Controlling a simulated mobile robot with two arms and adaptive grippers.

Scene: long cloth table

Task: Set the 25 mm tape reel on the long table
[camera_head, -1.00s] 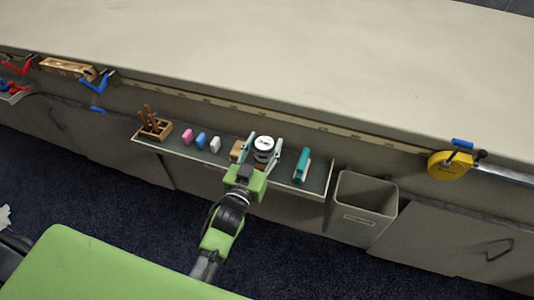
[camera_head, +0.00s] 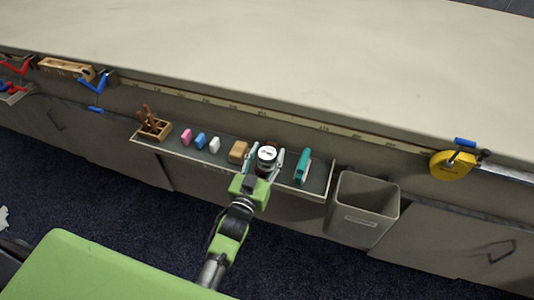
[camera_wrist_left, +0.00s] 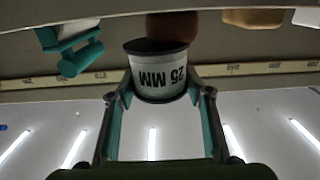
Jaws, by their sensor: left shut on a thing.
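The 25 mm tape reel (camera_head: 267,153) is a small white and dark cylinder at the shelf on the front of the long table (camera_head: 330,60). My left gripper (camera_head: 265,160) is shut on the reel, with one finger on each side of it. In the left wrist view the reel (camera_wrist_left: 160,72) shows its "25 MM" label, upside down, between the two fingers (camera_wrist_left: 163,90). From these views I cannot tell whether the reel touches the shelf. My right gripper is in neither view.
The shelf (camera_head: 177,151) also holds a wooden block (camera_head: 238,150), a teal tool (camera_head: 302,165), small coloured pieces and a wooden holder (camera_head: 154,128). A grey bin (camera_head: 361,208) stands right of it. A yellow tape measure (camera_head: 451,165) hangs at the table edge. The tabletop is clear.

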